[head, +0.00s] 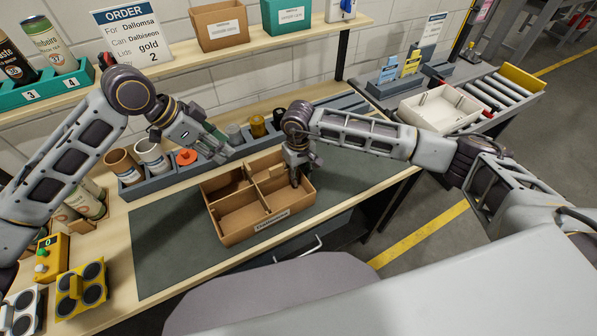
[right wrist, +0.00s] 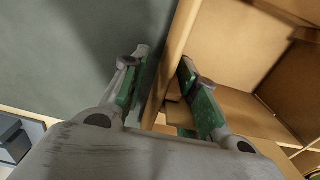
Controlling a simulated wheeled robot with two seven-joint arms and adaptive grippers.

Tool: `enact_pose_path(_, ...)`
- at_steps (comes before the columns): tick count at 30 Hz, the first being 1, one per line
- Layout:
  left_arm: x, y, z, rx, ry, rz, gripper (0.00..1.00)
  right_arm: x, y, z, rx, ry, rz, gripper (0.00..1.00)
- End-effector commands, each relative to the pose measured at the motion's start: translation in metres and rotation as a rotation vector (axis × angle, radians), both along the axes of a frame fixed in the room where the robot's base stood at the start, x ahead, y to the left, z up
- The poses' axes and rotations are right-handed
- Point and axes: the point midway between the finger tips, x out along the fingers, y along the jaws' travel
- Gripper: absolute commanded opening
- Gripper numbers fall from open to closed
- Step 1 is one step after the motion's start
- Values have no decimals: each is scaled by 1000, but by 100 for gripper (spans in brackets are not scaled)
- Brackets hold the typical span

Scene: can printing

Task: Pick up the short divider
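The open cardboard box (head: 258,222) stands on the dark mat, with cardboard dividers (head: 262,196) splitting it into compartments. I cannot tell for sure which piece is the short divider; a small light upright piece (head: 277,172) shows near the right gripper. My right gripper (head: 297,178) points down at the box's right side. In the right wrist view its green-padded fingers (right wrist: 163,92) are apart on either side of a cardboard wall (right wrist: 178,50), one over the mat and one inside the box.
A grey rack behind the box holds cups, an orange item (head: 186,157) and several cans (head: 257,126). A white tray (head: 440,108) stands on the side table at right. Yellow holders (head: 82,290) sit at front left. The mat (head: 165,245) is clear left of the box.

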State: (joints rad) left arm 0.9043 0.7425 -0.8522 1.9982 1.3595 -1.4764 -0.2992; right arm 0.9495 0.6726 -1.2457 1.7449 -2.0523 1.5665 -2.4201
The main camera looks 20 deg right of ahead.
Motion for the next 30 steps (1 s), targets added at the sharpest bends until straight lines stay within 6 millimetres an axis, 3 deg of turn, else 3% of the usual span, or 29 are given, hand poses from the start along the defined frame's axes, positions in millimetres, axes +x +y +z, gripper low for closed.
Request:
enact_pose_path(3,0,0,0,0,0,0,36,0,0,0,0,0,0,28)
enact_pose_path(10,0,0,0,0,0,0,36,0,0,0,0,0,0,0)
enact_pose_path(17,0,0,0,0,0,0,36,0,0,0,-1,0,-1,0)
enact_pose_path(19,0,0,0,0,0,-1,29,0,0,0,-1,0,-1,0)
enact_pose_path(30,1,-6,-4,39,-37,-105,29,0,0,0,-1,0,-1,0)
